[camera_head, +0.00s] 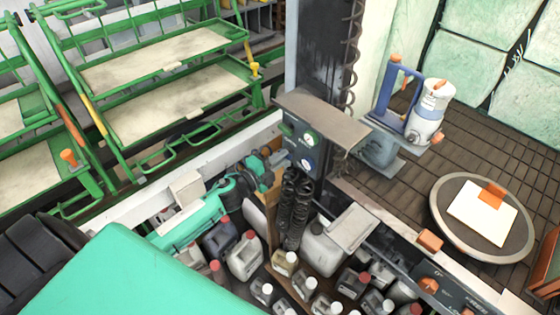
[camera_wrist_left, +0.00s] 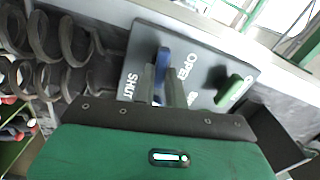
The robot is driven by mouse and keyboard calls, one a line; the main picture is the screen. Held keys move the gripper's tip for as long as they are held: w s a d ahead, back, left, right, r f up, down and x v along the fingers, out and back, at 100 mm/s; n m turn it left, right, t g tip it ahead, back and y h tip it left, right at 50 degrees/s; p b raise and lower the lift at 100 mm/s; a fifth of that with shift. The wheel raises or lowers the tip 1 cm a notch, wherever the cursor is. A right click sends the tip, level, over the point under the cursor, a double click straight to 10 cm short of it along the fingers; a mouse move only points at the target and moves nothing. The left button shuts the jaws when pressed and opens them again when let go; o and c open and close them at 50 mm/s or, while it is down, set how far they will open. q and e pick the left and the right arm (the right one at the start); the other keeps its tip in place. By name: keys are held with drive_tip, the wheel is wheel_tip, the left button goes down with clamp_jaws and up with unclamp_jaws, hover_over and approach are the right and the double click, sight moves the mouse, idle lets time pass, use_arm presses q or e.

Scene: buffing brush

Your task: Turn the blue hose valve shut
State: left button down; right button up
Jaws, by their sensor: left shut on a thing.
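In the left wrist view the blue hose valve handle (camera_wrist_left: 162,60) stands on a dark panel (camera_wrist_left: 145,40). It lies between the word SHUT on its left and the word OPEN on its right. My left gripper (camera_wrist_left: 164,88) is shut on the blue handle, its grey fingers on either side. The fingers hide the handle's lower part. A green handle (camera_wrist_left: 230,90) sits to the right on the same panel. In the head view my left gripper (camera_head: 268,165) is at the left side of the valve box (camera_head: 300,148), where the blue handle cannot be made out. My right gripper is out of view.
Dark coiled hoses (camera_head: 292,205) hang below the box; they show at left in the wrist view. Several jugs (camera_head: 245,258) crowd the space beneath. A metal shelf (camera_head: 322,118) overhangs the box. A blue-handled machine (camera_head: 425,110) and a round disc (camera_head: 482,215) lie right.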

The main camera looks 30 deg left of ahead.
use_arm(q)
drive_tip(key=shift+f+m, duration=0.1)
drive_tip(key=shift+m, duration=0.8)
drive_tip(key=shift+b, duration=0.3)
drive_tip(key=c, duration=1.4)
unclamp_jaws()
drive_tip(key=shift+c, duration=0.2)
